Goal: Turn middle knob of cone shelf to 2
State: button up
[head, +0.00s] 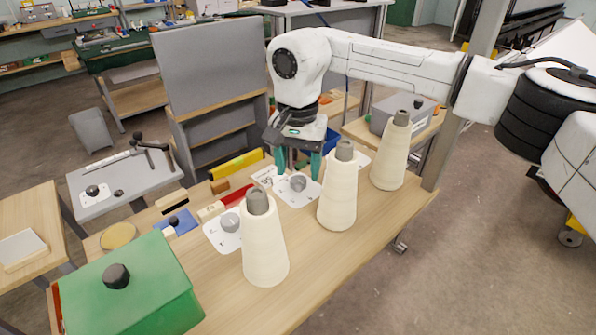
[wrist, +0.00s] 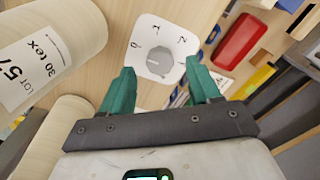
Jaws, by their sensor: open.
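The cone shelf (head: 322,262) is a wooden top with three cream yarn cones along its front and white dial plates behind them. The middle knob (head: 298,183) is a round grey knob on its white plate, behind the middle cone (head: 338,195). My gripper (head: 297,172) is above this knob, pointing down, with its green fingers open. In the wrist view the knob (wrist: 157,62) lies beyond and between the open fingertips (wrist: 161,76), with nothing gripped. Its plate (wrist: 147,32) shows 0, 1 and 2. I cannot tell which number the knob points to.
The left cone (head: 264,245) and right cone (head: 390,155) stand close on either side. A left knob (head: 229,222), a red block (head: 237,195) and a yellow block (head: 237,164) lie nearby. A green box (head: 150,285) occupies the near left.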

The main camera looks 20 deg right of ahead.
aim_at(298, 184)
jog(key=shift+f, duration=1.2)
jog(key=shift+c, duration=0.3)
jog(key=c, duration=1)
